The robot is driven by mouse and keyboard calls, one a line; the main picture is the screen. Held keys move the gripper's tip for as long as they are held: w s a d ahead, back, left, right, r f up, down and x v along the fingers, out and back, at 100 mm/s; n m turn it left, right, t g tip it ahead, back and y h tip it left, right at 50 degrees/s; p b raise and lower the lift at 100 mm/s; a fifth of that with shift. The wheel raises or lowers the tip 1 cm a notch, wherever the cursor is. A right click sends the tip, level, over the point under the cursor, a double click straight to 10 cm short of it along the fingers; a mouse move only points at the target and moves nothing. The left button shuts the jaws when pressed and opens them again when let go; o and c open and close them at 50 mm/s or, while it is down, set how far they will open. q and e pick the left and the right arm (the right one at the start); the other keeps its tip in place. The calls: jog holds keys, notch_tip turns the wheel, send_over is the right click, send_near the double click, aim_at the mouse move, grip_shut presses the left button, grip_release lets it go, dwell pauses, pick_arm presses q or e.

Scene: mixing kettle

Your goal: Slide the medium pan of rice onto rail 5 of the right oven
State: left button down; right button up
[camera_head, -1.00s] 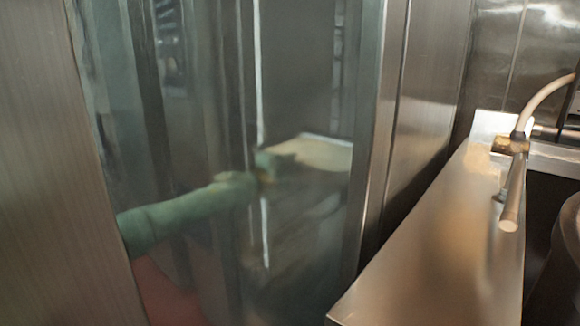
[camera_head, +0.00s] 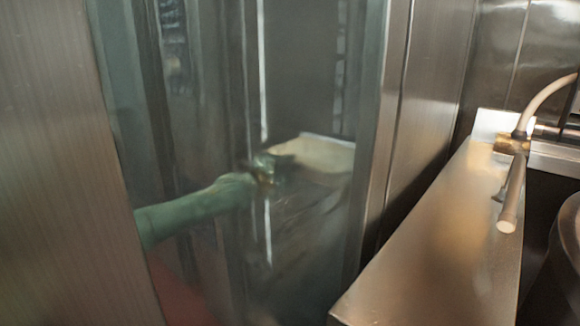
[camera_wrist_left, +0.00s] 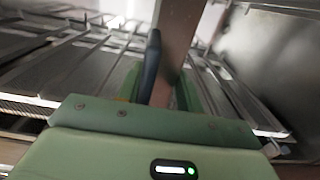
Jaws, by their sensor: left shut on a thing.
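My left gripper (camera_head: 264,167) shows through a tinted glass pane in the head view, its green arm coming in from the left. It meets the near left edge of a pale, shallow pan (camera_head: 318,153), which looks roughly level; its contents are too blurred to tell. In the left wrist view my left gripper (camera_wrist_left: 164,85) is shut on a thin, upright-looking brownish plate (camera_wrist_left: 181,35), which seems to be the pan's edge. Oven rack rails (camera_wrist_left: 60,65) run beside it. Which rail the pan is at cannot be told. My right gripper is not in view.
The glass pane (camera_head: 205,110) and a steel panel (camera_head: 70,180) cover the left. A steel ledge (camera_head: 440,240) with a hose sprayer (camera_head: 511,195) stands at the right, beside a dark kettle (camera_head: 562,240) at the picture's edge.

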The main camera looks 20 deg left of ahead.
pick_arm(q)
jog(key=shift+a+f, duration=0.15)
jog(key=shift+f, duration=0.1)
jog(key=c, duration=0.9)
grip_release()
jog(key=o, duration=0.4)
jog(key=shift+f, duration=0.25)
jog(key=shift+o, duration=0.6)
jog(key=shift+r, duration=0.2)
